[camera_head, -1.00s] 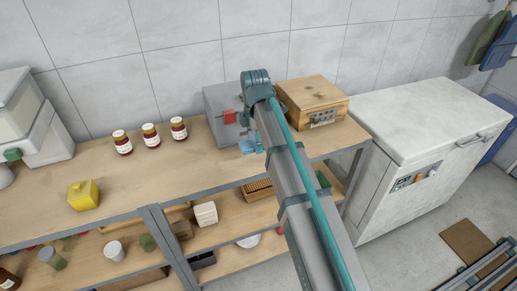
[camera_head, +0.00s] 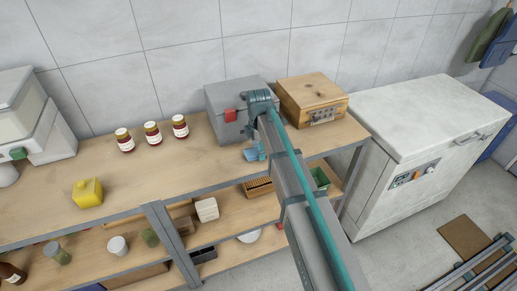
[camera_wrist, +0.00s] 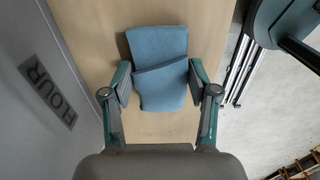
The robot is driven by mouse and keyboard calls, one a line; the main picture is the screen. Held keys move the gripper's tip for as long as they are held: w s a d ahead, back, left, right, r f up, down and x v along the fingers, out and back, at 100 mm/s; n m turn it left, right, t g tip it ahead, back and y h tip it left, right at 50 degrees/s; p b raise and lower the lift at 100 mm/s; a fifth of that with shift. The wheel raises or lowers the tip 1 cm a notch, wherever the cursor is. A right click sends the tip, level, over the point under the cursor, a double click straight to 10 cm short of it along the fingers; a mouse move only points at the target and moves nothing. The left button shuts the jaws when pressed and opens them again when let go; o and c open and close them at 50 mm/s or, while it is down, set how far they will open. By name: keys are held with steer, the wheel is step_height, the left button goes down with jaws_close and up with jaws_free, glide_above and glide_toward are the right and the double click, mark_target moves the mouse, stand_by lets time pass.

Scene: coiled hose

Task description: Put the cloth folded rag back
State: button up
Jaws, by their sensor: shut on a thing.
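The folded rag (camera_wrist: 158,45) is a blue cloth, seen in the wrist view between the two fingers of my gripper (camera_wrist: 160,84). My gripper is shut on its sides. In the head view the rag (camera_head: 251,154) shows as a small blue patch just in front of the grey metal box, near the front edge of the wooden worktop (camera_head: 150,180). My arm hides most of the gripper there. Wood lies beneath the rag in the wrist view; I cannot tell whether the rag touches it.
The grey box (camera_head: 226,108) stands close behind; its wall marked FLOUR (camera_wrist: 48,95) is left in the wrist view. A wooden box (camera_head: 312,98) is to its right. Several jars, including one (camera_head: 152,134), and a yellow container (camera_head: 88,193) stand left. Worktop between is clear.

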steer(key=o, duration=1.1)
steer(key=shift+f, duration=0.1)
step_height(320, 180, up, 12)
steer(key=b, duration=0.2)
